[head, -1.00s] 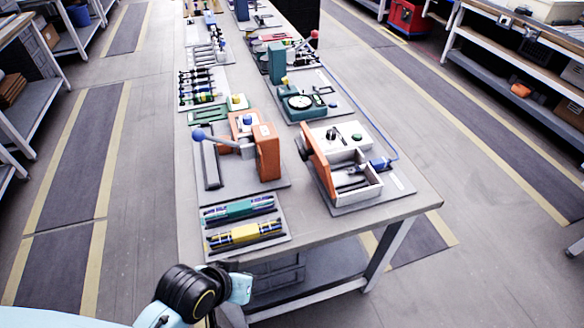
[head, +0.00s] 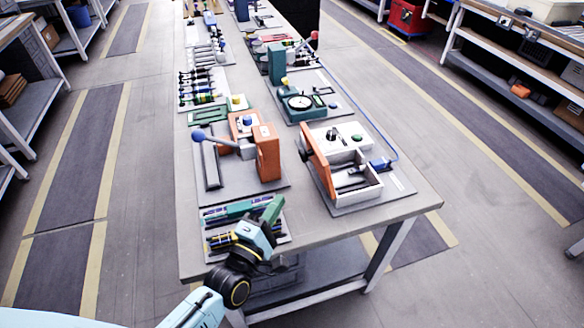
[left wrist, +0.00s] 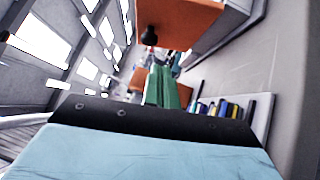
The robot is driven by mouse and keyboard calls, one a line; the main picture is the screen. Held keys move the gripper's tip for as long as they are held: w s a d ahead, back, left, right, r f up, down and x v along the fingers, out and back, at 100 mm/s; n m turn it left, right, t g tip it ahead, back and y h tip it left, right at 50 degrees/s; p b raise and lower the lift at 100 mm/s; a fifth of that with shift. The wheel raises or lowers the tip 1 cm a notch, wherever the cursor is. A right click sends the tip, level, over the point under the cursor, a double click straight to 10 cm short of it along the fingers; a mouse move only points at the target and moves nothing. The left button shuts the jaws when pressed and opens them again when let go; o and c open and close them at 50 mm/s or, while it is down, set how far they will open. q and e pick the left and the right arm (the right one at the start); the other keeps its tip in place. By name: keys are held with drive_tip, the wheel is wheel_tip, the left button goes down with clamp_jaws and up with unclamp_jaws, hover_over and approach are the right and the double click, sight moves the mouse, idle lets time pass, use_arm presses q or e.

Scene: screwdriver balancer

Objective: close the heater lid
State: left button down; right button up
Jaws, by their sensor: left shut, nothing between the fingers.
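The heater is a white open box (head: 371,194) on a grey plate at the front right of the table. Its orange lid (head: 318,160) stands up along the box's left side, open, with a dark knob on its outer face. In the left wrist view an orange panel with a dark knob, which looks like the lid (left wrist: 190,22), fills the top. My left gripper (head: 277,203) has green fingers, shut and empty. It is over the tray of tubes, left of and nearer than the lid, and apart from it. Its fingers also show in the left wrist view (left wrist: 162,80). My right gripper is out of view.
The tube tray (head: 216,250) lies under my left gripper. An orange press (head: 268,155) with a blue-knobbed lever (head: 198,134) stands behind it, left of the heater. A green device with a dial (head: 299,103) is behind the heater. The table's front right corner (head: 415,205) is bare.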

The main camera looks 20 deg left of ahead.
use_arm(q)
drive_tip(key=shift+w+a+r+n+t+y, duration=0.15)
drive_tip(key=shift+a+r+n+t+y, duration=0.15)
drive_tip(key=shift+n+t, duration=0.3)
drive_tip(key=shift+w+r, duration=0.1)
drive_tip(key=shift+w, duration=0.2)
drive_tip(key=x, duration=0.9)
drive_tip(key=shift+w, duration=0.15)
